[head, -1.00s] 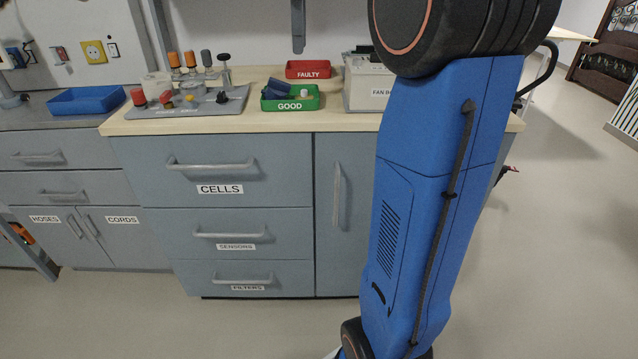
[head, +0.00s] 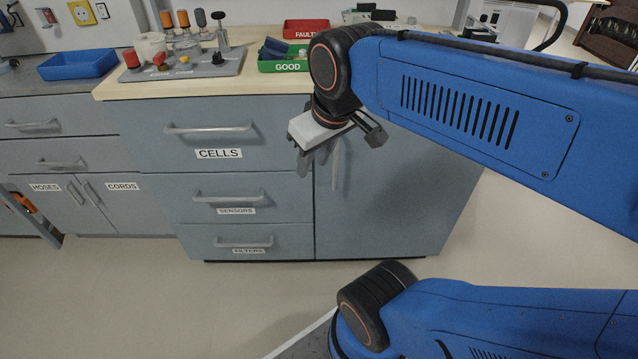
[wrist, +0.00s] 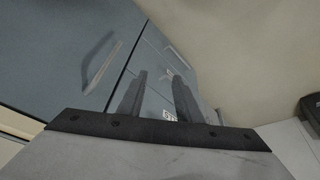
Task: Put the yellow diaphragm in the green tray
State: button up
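A small yellow piece (head: 184,59), which may be the yellow diaphragm, sits on a grey board on the worktop; its shape is too small to make out. The green tray (head: 291,66), labelled GOOD, stands to the right of the board and holds dark blue and pale items. My gripper (head: 314,165) is in front of the cabinet, below the worktop edge, and points down. In the wrist view my gripper (wrist: 158,92) has its two fingers apart with nothing between them, only cabinet fronts beyond.
The grey board (head: 215,66) also carries red and black knobs and several upright pegs. A red tray (head: 305,29) labelled FAULTY stands behind the green one. A blue bin (head: 78,65) lies at left. The drawer handles (head: 208,128) protrude near my gripper. The floor in front is clear.

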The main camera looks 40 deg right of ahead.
jog(key=shift+m, duration=0.6)
jog(key=s+f, duration=0.2)
jog(key=f, duration=0.1)
jog(key=s+f, duration=0.1)
jog(key=shift+a+f, duration=0.2)
jog(key=shift+a, duration=0.15)
